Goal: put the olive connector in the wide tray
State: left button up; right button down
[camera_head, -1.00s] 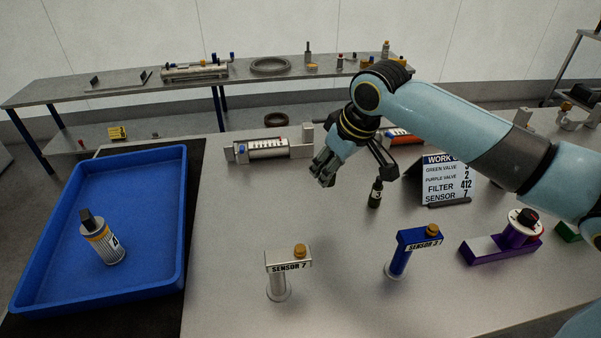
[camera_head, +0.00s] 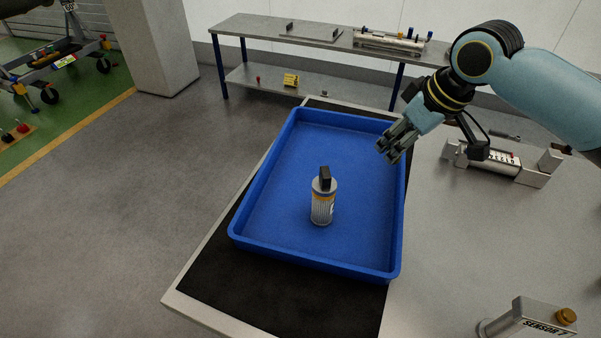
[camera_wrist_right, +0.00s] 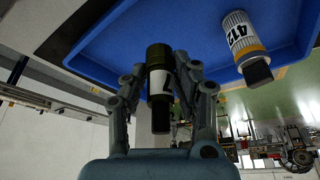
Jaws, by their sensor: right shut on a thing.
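The wide blue tray (camera_head: 270,190) sits on a black mat at the table's left end; its floor also shows in the right wrist view (camera_wrist_right: 180,35). My right gripper (camera_head: 388,150) is above the tray's right rim in the head view. In the right wrist view, my right gripper (camera_wrist_right: 163,66) is shut on the olive connector (camera_wrist_right: 158,82), a short cylinder with an olive end, a pale label and a black tip. The head view does not show the connector clearly. My left gripper is not in view.
A filter canister (camera_head: 322,205) with a yellow band and black top stands in the tray; much of the tray floor around it is bare. A silver cylinder fixture (camera_head: 490,157) lies right of the tray. A sensor block (camera_head: 535,318) stands at the front right.

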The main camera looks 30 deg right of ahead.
jog(key=w+a+f, duration=0.4)
jog(key=w, duration=0.1)
jog(key=w+a+f, duration=0.2)
jog(key=w+a, duration=0.1)
jog(key=shift+w+f, duration=0.15)
jog(key=shift+f, duration=0.2)
jog(key=shift+a+f+p, duration=0.1)
jog(key=shift+f+p, duration=0.2)
jog(key=shift+f, duration=1.85)
jog(key=shift+f, duration=0.15)
jog(key=c, duration=1)
grip_release()
jog(key=v, duration=1.2)
jog(key=shift+p, duration=0.3)
